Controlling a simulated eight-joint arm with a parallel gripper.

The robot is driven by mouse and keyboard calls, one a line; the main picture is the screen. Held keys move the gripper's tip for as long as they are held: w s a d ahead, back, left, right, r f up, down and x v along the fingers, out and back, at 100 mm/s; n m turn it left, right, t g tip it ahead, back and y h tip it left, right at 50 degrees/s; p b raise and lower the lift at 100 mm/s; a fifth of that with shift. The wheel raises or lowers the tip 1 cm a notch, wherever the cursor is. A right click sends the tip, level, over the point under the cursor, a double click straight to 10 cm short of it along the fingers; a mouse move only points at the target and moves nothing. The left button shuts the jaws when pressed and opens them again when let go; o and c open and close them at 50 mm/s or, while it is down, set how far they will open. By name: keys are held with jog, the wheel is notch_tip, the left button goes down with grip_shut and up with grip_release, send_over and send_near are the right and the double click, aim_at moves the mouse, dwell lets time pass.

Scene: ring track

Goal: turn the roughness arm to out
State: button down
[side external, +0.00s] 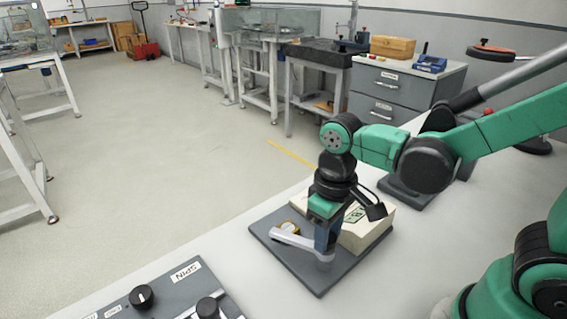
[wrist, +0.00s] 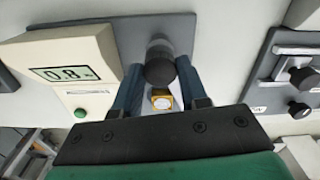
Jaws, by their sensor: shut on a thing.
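The roughness arm (side external: 300,243) is a pale grey lever lying low over a dark base plate (side external: 270,243) in the side external view. My gripper (side external: 326,246) points down at the lever's right end, its blue fingers shut on it. In the wrist view the fingers stand either side of a dark round knob (wrist: 158,70), which hides most of the lever. A small brass-coloured round part (side external: 290,227) sits near the lever's left end; it also shows in the wrist view (wrist: 162,102). A cream box (side external: 371,235) reading 0.8 stands on the plate, partly behind my gripper.
A grey panel with black knobs (side external: 141,296) and a SPIN label lies at the front left of the bench; a panel also shows at right in the wrist view (wrist: 288,70). Pale bench top (side external: 225,240) is clear between panel and plate. Drawers (side external: 395,90) stand behind.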

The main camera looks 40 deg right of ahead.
jog(key=n, duration=0.4)
jog(key=shift+n, duration=0.3)
jog(key=n, duration=0.4)
jog(key=shift+n, duration=0.3)
jog(key=n, duration=0.4)
jog(key=shift+n, duration=2.1)
jog(key=shift+c, duration=2.3)
grip_release()
jog(key=shift+r, duration=2.85)
